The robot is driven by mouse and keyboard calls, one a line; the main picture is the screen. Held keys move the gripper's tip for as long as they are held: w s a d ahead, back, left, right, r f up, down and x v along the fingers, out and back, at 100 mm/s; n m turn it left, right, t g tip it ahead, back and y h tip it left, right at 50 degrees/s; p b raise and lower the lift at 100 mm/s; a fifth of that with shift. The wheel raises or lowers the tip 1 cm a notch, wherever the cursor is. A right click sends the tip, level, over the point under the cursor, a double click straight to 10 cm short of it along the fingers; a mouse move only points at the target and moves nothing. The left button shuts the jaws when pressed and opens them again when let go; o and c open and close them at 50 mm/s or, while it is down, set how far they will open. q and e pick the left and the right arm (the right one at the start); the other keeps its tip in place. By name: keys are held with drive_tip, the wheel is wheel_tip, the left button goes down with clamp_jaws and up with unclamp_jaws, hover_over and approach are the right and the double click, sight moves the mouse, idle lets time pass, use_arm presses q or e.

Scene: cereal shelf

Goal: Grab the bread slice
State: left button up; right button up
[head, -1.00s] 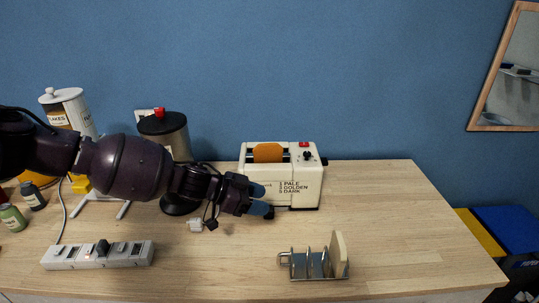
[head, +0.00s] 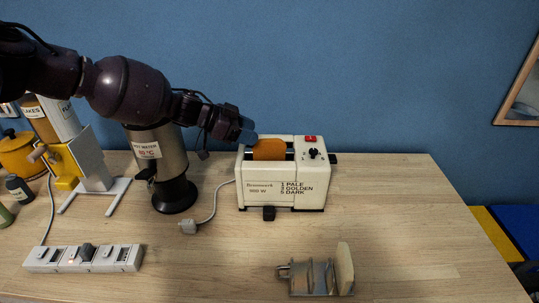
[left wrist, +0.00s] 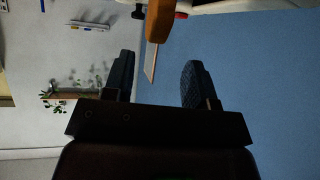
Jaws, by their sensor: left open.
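A golden-brown bread slice (head: 269,149) stands upright in the slot of the white toaster (head: 258,201), its upper part showing above the top. A paler slice (head: 345,268) stands in the metal toast rack (head: 318,293) at the front. My left gripper (head: 247,131) is just left of and slightly above the brown slice. In the left wrist view my left gripper (left wrist: 158,62) is open and empty, and the brown slice (left wrist: 160,20) is ahead of the gap between its fingers, apart from them. The slice's lower part is hidden in the toaster. My right gripper is not in view.
A hot water dispenser (head: 150,170) stands left of the toaster, below my left arm. A cereal dispenser (head: 88,157) is further left. A white power strip (head: 85,258) lies at front left, with a plug (head: 188,227) nearby. The table's right side is clear.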

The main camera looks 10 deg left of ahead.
sight(267, 140)
use_arm(q)
drive_tip(key=shift+s+p+x, duration=0.15)
drive_tip(key=shift+p+x, duration=0.1)
drive_tip(key=shift+x, duration=1.15)
drive_tip(key=shift+s+p+x, duration=0.15)
drive_tip(key=shift+p+x, duration=0.05)
drive_tip(key=shift+x, duration=1.2)
drive_tip(key=shift+f, duration=0.15)
drive_tip(key=shift+c, duration=0.2)
clamp_jaws()
